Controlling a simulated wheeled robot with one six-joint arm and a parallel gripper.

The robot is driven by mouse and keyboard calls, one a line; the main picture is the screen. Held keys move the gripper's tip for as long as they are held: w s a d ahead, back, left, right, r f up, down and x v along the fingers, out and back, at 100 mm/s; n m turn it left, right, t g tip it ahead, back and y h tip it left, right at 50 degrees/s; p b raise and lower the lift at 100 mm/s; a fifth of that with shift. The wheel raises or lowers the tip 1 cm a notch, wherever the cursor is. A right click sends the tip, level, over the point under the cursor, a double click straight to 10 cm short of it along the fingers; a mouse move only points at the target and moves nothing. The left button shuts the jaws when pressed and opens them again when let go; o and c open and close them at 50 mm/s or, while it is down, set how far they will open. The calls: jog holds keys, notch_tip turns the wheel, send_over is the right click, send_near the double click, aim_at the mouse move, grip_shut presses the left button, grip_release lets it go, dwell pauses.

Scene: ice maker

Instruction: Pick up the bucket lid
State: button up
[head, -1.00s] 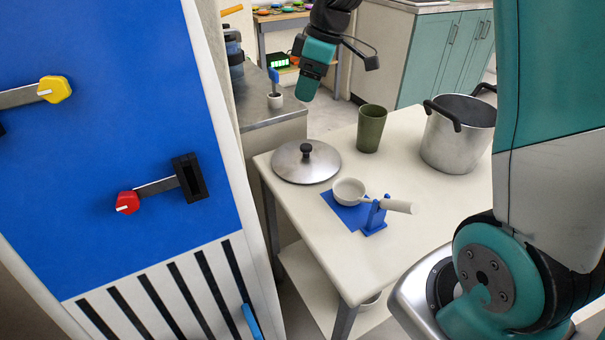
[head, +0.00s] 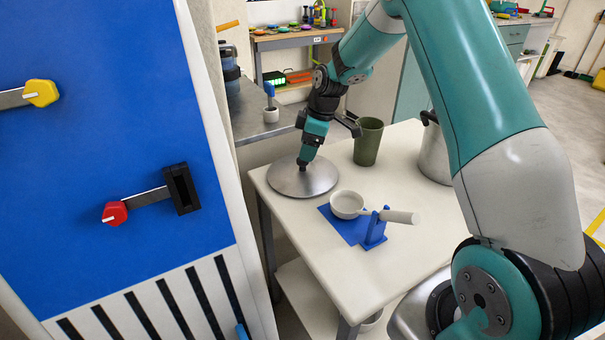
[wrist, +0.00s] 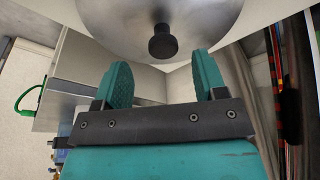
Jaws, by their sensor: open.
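The bucket lid (head: 283,182) is a round silver metal disc lying flat on the left end of the white table. Its black knob shows in the wrist view (wrist: 162,42), just beyond the fingertips and roughly between them. My gripper (head: 303,162) points down over the lid's middle and hides the knob in the head view. In the wrist view my gripper (wrist: 165,68) is open, with its two teal fingers apart and nothing between them. The metal pot (head: 434,155) stands at the table's right, partly hidden behind my arm.
A dark green cup (head: 368,142) stands close to the right of my gripper. A white scoop (head: 347,204) rests on a blue stand (head: 375,232) in front of the lid. The blue machine (head: 90,130) rises at the left. The white table's (head: 310,260) front is clear.

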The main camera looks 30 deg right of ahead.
aim_at(303, 168)
jog(key=x, duration=0.5)
jog(key=shift+s+a, duration=0.15)
jog(key=c, duration=1)
jog(key=shift+r, duration=0.1)
jog(key=shift+c, duration=0.2)
